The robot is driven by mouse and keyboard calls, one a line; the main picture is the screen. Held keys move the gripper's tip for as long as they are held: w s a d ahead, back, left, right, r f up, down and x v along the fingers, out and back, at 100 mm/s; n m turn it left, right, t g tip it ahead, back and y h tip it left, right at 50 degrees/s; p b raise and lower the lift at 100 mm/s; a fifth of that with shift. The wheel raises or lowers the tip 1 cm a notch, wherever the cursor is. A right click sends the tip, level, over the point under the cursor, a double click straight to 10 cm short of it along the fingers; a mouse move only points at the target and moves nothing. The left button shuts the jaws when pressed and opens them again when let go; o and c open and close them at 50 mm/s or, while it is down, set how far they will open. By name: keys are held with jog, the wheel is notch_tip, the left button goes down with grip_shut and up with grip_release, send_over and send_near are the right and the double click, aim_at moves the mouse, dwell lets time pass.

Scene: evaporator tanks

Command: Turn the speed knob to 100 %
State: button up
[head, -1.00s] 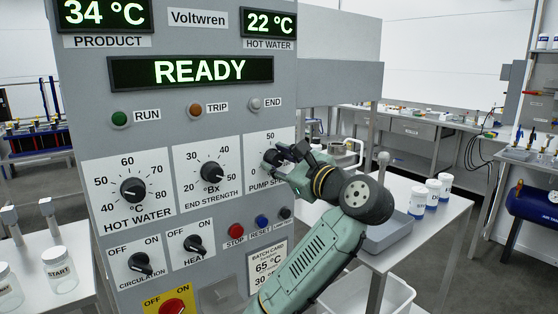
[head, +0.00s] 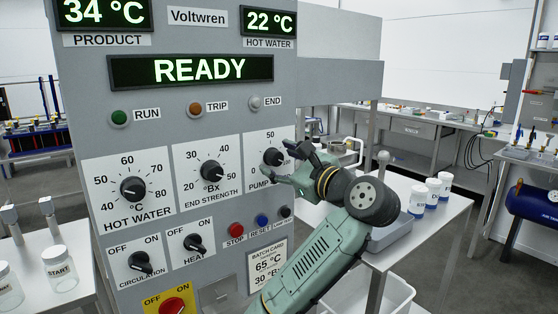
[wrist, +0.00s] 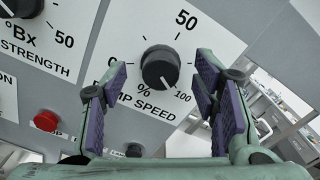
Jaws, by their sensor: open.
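The black pump speed knob (head: 272,157) is on the right of the grey control panel. In the wrist view the knob (wrist: 160,67) sits on a white scale plate marked 0, 50 and 100. A small white mark on its lower right edge points towards the 100. My gripper (head: 284,163) is open just in front of the knob, one finger above and one below in the head view. In the wrist view its purple-padded fingers stand either side of the knob, clear of it. The fingers hide part of the "PUMP SPEED" label.
The hot water knob (head: 133,190) and end strength knob (head: 211,172) are to the left. Red stop (head: 236,230) and blue reset (head: 262,221) buttons lie below the pump speed plate. A steel table with white jars (head: 432,194) stands at the right.

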jog(key=v, duration=1.1)
